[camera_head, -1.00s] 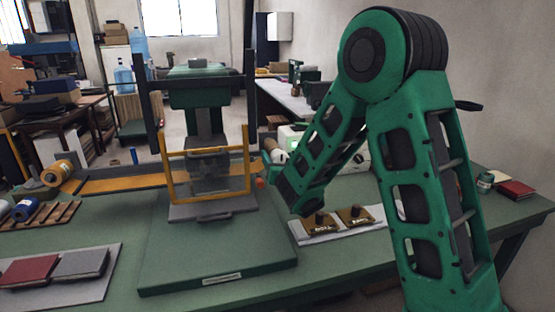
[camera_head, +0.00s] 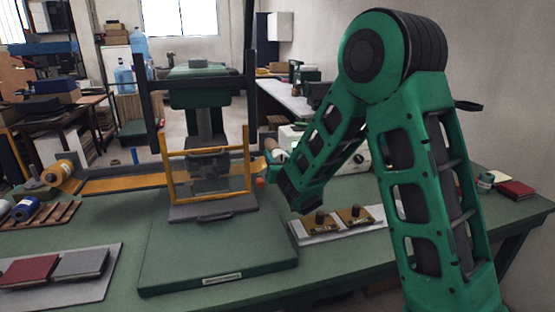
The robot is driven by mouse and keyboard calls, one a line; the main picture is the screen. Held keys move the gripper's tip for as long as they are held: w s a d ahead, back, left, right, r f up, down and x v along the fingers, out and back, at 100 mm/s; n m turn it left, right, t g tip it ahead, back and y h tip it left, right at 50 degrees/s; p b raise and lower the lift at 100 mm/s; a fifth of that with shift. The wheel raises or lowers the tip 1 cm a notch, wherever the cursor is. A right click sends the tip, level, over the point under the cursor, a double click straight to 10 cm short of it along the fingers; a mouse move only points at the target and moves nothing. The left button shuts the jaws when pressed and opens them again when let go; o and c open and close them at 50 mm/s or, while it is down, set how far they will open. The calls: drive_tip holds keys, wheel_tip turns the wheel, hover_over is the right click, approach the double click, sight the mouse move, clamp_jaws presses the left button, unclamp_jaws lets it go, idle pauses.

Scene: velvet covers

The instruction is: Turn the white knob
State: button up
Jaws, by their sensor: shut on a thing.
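My green forearm (camera_head: 325,150) reaches down and left from the elbow, in front of a white machine (camera_head: 292,136) on the bench. My gripper is hidden behind the forearm. I cannot pick out the white knob for sure. A pale roll-like part (camera_head: 275,157) shows at the left edge of the forearm, beside the press; I cannot tell if it is the knob. The press (camera_head: 206,125) has an orange frame (camera_head: 206,202) in front and a golden strip (camera_head: 120,183) running to its left, toward a yellow spool (camera_head: 57,172).
A green base plate (camera_head: 215,258) lies in front of the press. Two small stamps (camera_head: 320,222) on a pale tray stand below my forearm. A red book (camera_head: 28,270) and a grey book (camera_head: 80,263) lie at front left. A red block (camera_head: 515,189) lies at right.

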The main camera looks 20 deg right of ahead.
drive_tip(key=n, duration=0.6)
drive_tip(key=shift+d, duration=0.1)
drive_tip(key=n, duration=0.5)
drive_tip(key=shift+f, duration=0.1)
drive_tip(key=shift+n, duration=0.3)
idle(0.3)
drive_tip(key=o, duration=1)
drive_tip(key=shift+o, duration=0.2)
drive_tip(key=s, duration=1)
drive_tip(key=shift+s, duration=0.3)
